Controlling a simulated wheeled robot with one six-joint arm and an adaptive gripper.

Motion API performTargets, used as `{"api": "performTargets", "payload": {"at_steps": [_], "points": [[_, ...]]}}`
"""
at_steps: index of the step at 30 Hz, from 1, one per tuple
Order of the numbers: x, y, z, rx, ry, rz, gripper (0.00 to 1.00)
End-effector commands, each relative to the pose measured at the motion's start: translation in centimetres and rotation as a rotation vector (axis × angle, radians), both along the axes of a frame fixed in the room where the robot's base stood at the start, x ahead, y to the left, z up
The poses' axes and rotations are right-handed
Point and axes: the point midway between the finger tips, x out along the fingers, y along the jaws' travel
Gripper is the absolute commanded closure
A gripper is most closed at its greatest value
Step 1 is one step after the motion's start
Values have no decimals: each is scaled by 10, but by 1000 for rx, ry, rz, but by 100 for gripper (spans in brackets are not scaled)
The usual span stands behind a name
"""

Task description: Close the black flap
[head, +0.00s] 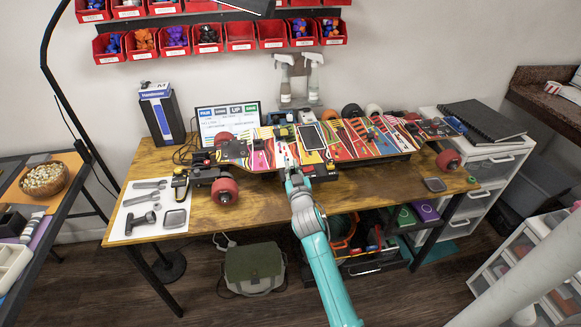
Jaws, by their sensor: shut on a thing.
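A long skateboard (352,138) with a colourful striped deck and red wheels lies across the wooden table. A flat dark panel with a pale edge (312,136) lies on its deck near the middle. A small dark piece with yellow (283,131) stands just left of that panel. I cannot tell for sure which of these is the black flap. My gripper (287,160) is at the near edge of the board, below the dark piece. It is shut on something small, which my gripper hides.
A white sheet (127,225) with grey tools lies at the table's left end. A display (229,121) and spray bottles (314,80) stand behind the board. A grey pad (435,184) lies front right. The front strip of table (380,190) is mostly clear.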

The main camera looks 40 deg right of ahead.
Motion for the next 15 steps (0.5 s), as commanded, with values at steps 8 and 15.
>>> {"api": "performTargets", "payload": {"at_steps": [8, 15], "points": [[-1, -1, -5, 93, -60, 1, 100], [-2, -2, -6, 119, -78, 1, 100]]}}
